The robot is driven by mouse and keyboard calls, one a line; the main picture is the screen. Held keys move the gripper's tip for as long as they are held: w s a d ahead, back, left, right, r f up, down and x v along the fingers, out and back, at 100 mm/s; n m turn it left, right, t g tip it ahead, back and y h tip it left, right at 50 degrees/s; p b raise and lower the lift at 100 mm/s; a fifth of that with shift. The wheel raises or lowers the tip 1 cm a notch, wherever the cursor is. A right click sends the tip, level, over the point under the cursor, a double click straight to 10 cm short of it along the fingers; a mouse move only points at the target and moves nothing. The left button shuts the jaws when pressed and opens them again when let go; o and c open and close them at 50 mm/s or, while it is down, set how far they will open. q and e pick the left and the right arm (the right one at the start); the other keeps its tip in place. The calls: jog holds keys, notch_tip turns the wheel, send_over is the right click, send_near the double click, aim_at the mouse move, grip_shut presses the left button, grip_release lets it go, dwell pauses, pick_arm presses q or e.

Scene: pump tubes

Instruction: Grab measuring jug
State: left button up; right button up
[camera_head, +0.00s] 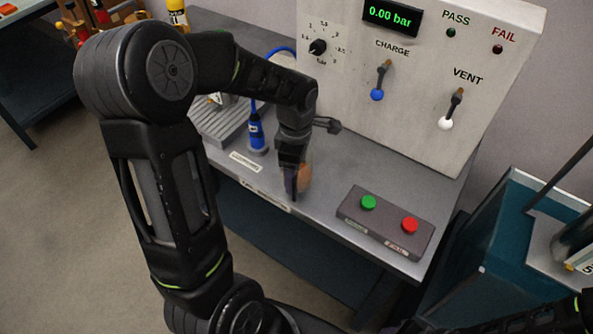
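My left gripper (294,188) points down over the front of the grey test bench, left of the button box. Its fingers are small and partly blurred, so I cannot tell whether they are open or shut. A small orange-brown, partly see-through thing (304,178) shows right beside the fingers; I cannot tell what it is or whether it is held. I cannot make out a measuring jug with certainty. My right arm shows only as dark links at the lower right; its gripper is out of view.
A button box (386,222) with green and red buttons sits on the bench (330,170). The upright control panel (440,90) stands behind it. A blue tube-like part (256,133) stands left of my gripper. A teal cart (500,225) is at the right.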

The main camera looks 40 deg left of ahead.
pick_arm(q)
jog(key=shift+c, duration=0.3)
notch_tip(320, 180, up, 10)
dwell(0.4)
dwell(0.5)
